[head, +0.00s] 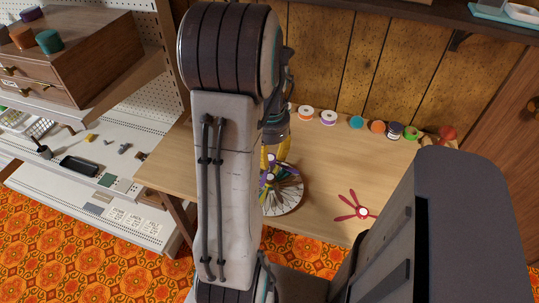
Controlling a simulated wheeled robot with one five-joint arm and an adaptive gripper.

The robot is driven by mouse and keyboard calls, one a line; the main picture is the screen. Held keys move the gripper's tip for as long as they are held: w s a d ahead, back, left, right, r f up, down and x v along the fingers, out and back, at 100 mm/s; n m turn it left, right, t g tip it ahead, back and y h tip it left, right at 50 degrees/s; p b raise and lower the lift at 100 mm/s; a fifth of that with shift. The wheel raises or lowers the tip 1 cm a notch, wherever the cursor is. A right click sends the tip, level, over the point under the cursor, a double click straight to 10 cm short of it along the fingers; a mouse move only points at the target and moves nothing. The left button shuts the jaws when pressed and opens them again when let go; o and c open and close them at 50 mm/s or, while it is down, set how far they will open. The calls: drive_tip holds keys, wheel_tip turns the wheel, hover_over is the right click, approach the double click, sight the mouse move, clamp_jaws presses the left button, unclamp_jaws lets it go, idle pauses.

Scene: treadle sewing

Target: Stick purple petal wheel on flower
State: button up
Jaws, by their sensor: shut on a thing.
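My gripper (275,160), with yellow fingers, is over the table's front left part, partly hidden behind my arm. It is shut on the purple petal wheel (267,176), of which only some petals show. Just below it lies a pale round disc (293,203) with a many-coloured petal shape on it, which looks like the flower. My arm hides the disc's left side. I cannot tell whether the purple wheel touches what is below it. A red petal piece (345,199) with a white centre lies apart on the table to the right.
The wooden table (320,170) is bare between the disc and the back row. Several spools and small rolls, such as an orange one (377,126), line its back edge. White shelving (110,195) with small items and a drawer cabinet (95,65) stand at left.

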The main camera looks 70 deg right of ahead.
sight(269, 176)
drive_tip(key=shift+f+n, duration=0.1)
drive_tip(key=shift+n, duration=0.7)
drive_tip(key=shift+f, duration=0.1)
drive_tip(key=shift+f+b, duration=2.4)
drive_tip(key=shift+f, duration=0.35)
drive_tip(key=shift+w+d, duration=0.1)
drive_tip(key=shift+w, duration=0.05)
